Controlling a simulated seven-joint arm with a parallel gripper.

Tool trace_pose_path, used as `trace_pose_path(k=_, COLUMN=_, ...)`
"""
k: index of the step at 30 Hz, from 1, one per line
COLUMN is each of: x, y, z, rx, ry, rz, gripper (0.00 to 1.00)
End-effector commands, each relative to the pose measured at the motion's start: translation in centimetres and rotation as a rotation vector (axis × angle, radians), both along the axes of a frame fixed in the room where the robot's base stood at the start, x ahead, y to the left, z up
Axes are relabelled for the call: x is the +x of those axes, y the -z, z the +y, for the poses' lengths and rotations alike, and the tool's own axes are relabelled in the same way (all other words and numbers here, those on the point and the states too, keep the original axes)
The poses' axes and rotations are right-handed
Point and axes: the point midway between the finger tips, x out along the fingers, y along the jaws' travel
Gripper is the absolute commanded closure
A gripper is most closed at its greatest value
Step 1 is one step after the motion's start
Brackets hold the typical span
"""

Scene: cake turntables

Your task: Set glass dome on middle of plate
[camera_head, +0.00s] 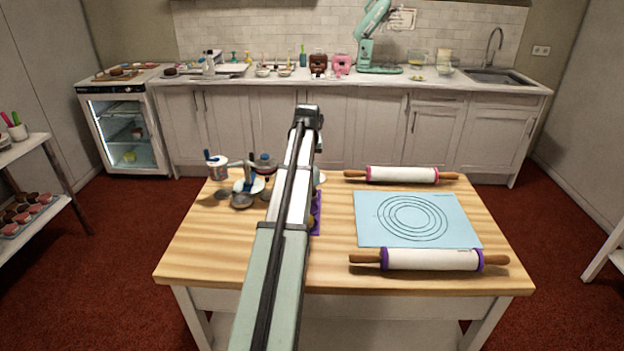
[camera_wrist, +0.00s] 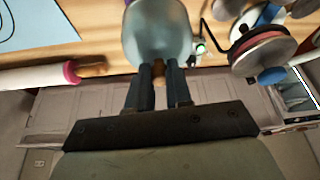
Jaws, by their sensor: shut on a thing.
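In the wrist view my gripper (camera_wrist: 158,72) is shut on a clear, bluish glass dome (camera_wrist: 157,30) by what looks like a small brown knob. The dome is held above the wooden table, and the top edge of the picture cuts it off. In the head view my own arm hides the gripper and most or all of the dome. Round plates or turntables stand beside the dome: one with a reddish top (camera_wrist: 264,52) in the wrist view, and a pale one (camera_head: 250,185) in the head view. I cannot tell which is the task's plate.
A blue mat with rings (camera_head: 414,220) lies on the right of the table (camera_head: 335,270), between two rolling pins (camera_head: 402,175) and (camera_head: 430,260). Cups and stands crowd the back left. A purple thing (camera_head: 316,213) shows beside my arm. The front left is bare.

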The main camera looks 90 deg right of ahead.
Motion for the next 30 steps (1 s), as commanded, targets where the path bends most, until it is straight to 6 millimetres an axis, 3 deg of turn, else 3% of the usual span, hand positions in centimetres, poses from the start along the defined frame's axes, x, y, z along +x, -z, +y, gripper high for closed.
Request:
trace_pose_path(k=1, x=-0.7, y=-0.3, z=-3.1, rx=0.000, ry=0.002, rz=-0.001, gripper=1.00)
trace_pose_path(k=3, x=-1.3, y=-0.4, z=-5.7, rx=-0.001, ry=0.000, rz=-0.001, gripper=1.00)
trace_pose_path(k=9, x=-1.7, y=-1.0, z=-12.0, rx=0.000, ry=-0.032, rz=-0.002, gripper=1.00)
trace_pose_path(k=12, x=-1.7, y=-1.4, z=-14.0, rx=-0.001, ry=-0.054, rz=0.000, gripper=1.00)
trace_pose_path(k=17, x=-1.6, y=-1.9, z=-15.6, rx=-0.001, ry=-0.090, rz=-0.001, gripper=1.00)
trace_pose_path(k=22, x=-1.6, y=-1.6, z=-15.6, rx=0.000, ry=-0.139, rz=0.000, gripper=1.00)
trace_pose_path(k=30, x=-1.5, y=2.0, z=-15.5, rx=0.001, ry=-0.144, rz=-0.001, gripper=1.00)
